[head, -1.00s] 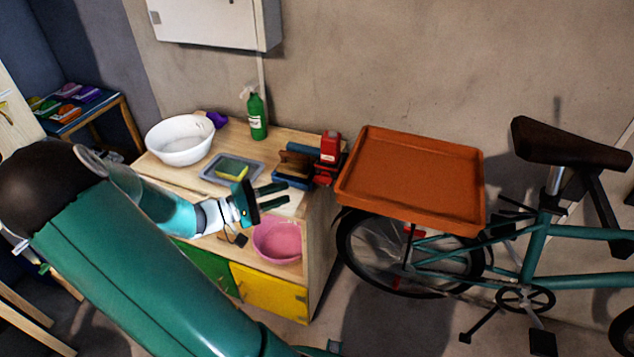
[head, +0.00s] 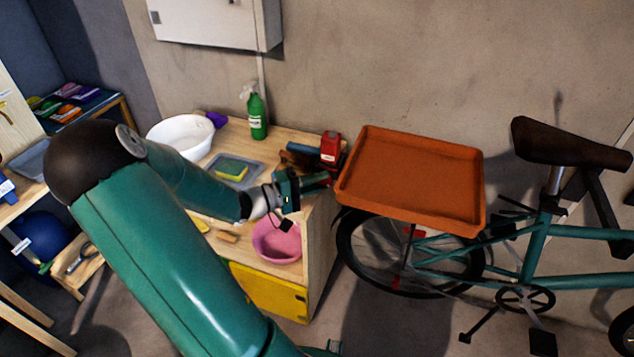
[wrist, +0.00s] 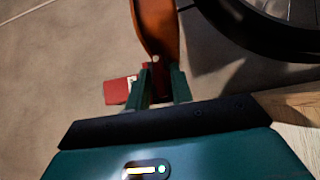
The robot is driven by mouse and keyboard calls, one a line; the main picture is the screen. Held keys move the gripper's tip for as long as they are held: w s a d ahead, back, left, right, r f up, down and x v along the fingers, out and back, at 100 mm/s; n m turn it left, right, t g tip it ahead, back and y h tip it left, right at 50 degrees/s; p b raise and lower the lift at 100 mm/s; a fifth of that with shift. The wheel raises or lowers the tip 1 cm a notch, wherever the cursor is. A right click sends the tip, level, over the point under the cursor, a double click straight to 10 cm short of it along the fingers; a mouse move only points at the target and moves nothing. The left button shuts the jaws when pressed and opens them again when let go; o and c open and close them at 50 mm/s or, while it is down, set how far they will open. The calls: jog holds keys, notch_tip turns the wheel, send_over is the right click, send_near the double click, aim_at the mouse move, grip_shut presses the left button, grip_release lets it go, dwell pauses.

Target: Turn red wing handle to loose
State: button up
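A red object with a pale label (head: 331,148) stands at the right end of the wooden bench, and I cannot make out its wing handle. A red part with a white label (wrist: 117,91) shows just left of my fingers in the wrist view. My gripper (head: 322,179) is at the bench's right end, just below and in front of the red object. In the wrist view its two fingers (wrist: 161,75) are apart, with a dark reddish bit between or behind them. I cannot tell whether they touch it.
An orange tray (head: 410,219) over the bicycle's rear wheel is close to the right of my gripper. The bench (head: 318,235) also carries a white basin (head: 180,137), a sponge (head: 232,169) on a grey tray and a green spray bottle (head: 257,117). A pink bowl (head: 277,241) sits below.

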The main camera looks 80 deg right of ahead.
grip_shut()
jog(key=n+t+h, duration=0.1)
jog(key=n+h, duration=0.3)
jog(key=n, duration=0.2)
jog(key=n+t+h, duration=0.1)
jog(key=n+h, duration=0.3)
jog(key=n, duration=0.2)
jog(key=f+n+t+h, duration=0.1)
jog(key=n+h, duration=0.3)
jog(key=n, duration=0.2)
jog(key=shift+s+a+f+h, duration=0.1)
jog(key=shift+s+h, duration=0.25)
jog(key=shift+h, duration=0.05)
jog(key=n+t+h, duration=0.1)
jog(key=n+t, duration=0.3)
jog(key=n, duration=0.1)
jog(key=n+t+h, duration=0.1)
jog(key=n+t, duration=0.4)
jog(key=shift+s+h, duration=0.2)
jog(key=shift+h, duration=0.1)
jog(key=shift+n+t, duration=0.6)
jog(key=shift+t, duration=0.1)
